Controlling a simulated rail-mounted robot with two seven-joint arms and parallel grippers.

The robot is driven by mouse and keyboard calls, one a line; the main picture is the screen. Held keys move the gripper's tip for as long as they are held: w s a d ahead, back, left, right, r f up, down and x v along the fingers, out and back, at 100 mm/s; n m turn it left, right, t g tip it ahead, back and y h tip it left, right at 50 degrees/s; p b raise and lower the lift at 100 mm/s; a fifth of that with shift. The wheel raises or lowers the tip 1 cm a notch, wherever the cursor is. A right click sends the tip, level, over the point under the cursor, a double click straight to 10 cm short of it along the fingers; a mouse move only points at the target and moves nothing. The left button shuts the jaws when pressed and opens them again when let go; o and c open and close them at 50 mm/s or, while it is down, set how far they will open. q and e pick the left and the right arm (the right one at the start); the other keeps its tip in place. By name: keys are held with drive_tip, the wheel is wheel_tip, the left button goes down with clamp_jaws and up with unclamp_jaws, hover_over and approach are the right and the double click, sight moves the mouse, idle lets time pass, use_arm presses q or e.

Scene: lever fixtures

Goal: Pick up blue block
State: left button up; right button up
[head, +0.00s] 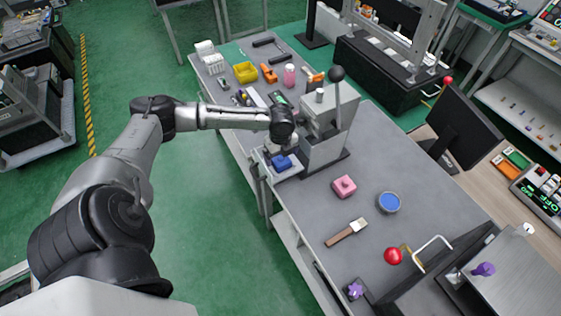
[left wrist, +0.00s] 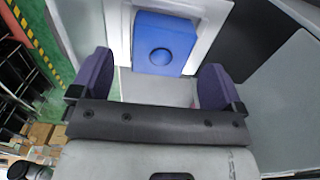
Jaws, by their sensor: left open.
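The blue block (head: 282,162) rests in a pale recessed fixture (head: 291,173) at the left edge of the grey table. In the left wrist view, the blue block (left wrist: 165,42) has a round raised knob on its face and a pale frame around it. My left gripper (head: 284,146) is at the block, partly hidden by its own wrist in the head view. In the left wrist view, its two purple-padded fingers (left wrist: 156,88) are apart, with nothing between them. The block lies just beyond the fingertips. My right gripper is not in view.
A grey lever machine (head: 325,130) with a black-knobbed lever (head: 338,95) stands right beside the fixture. A pink block (head: 344,187), a blue round dish (head: 388,203) and a brush (head: 346,232) lie nearer. A yellow bin (head: 246,72) and tools crowd the far end.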

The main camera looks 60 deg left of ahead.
sight(281, 158)
use_arm(q)
drive_tip(key=shift+f, duration=1.65)
drive_tip(key=c, duration=1.2)
